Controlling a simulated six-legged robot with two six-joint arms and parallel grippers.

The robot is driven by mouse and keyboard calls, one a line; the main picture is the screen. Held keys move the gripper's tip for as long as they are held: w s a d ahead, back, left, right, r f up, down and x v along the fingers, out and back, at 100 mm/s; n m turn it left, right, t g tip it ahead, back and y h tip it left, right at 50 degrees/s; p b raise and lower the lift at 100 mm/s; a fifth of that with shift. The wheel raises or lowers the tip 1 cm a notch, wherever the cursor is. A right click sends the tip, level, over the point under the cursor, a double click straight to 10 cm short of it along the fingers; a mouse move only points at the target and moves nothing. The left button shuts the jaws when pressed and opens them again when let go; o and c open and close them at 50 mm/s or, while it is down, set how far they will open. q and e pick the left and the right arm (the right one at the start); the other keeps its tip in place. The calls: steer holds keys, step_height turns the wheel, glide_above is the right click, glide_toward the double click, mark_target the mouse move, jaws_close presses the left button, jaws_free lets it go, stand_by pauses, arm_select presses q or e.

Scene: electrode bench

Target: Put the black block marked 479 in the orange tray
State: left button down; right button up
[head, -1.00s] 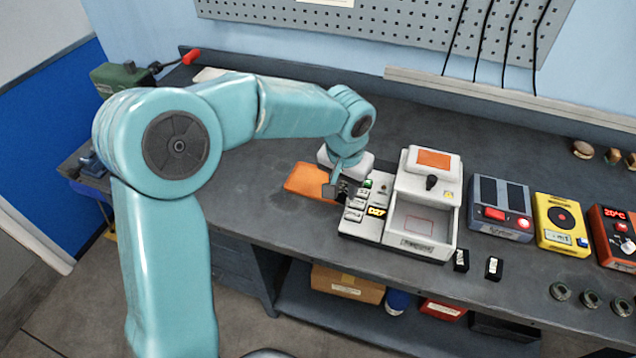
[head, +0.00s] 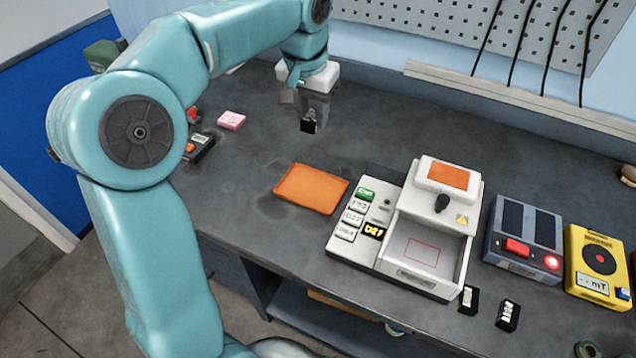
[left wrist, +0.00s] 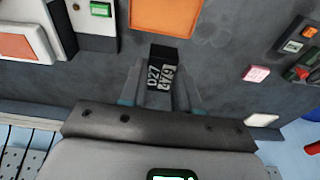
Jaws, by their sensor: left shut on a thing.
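My left gripper (head: 311,113) is shut on a small black block (head: 308,126) and holds it above the bench, behind the orange tray. The block also shows in the left wrist view (left wrist: 164,70), between the fingers, with pale characters on its faces that I cannot surely read. The orange tray (head: 311,188) lies flat on the bench, left of the white machine, and looks empty. It also shows at the top of the left wrist view (left wrist: 168,15). Two more black blocks with white labels, one (head: 468,299) and another (head: 508,315), stand near the front edge. My right gripper is not in view.
The white machine (head: 418,284) with its button panel stands right of the tray. A grey box with a red switch (head: 522,238) and a yellow meter (head: 597,262) are further right. A pink block (head: 231,120) lies back left. The bench between gripper and tray is clear.

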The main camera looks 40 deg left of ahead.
arm_select(q)
steer(key=b, duration=0.1)
glide_above(312, 188)
steer(key=f, duration=1.3)
steer(key=shift+s+f, duration=0.15)
steer(key=shift+s, duration=0.05)
steer(key=shift+s+d+f, duration=0.1)
steer(key=shift+s+f, duration=0.15)
steer(key=shift+f, duration=0.35)
steer(key=f, duration=0.3)
steer(key=shift+w+f, duration=0.3)
steer(key=shift+f, duration=0.1)
steer(key=shift+s, duration=0.15)
steer(key=shift+f, duration=0.15)
steer(key=c, duration=0.8)
jaws_free()
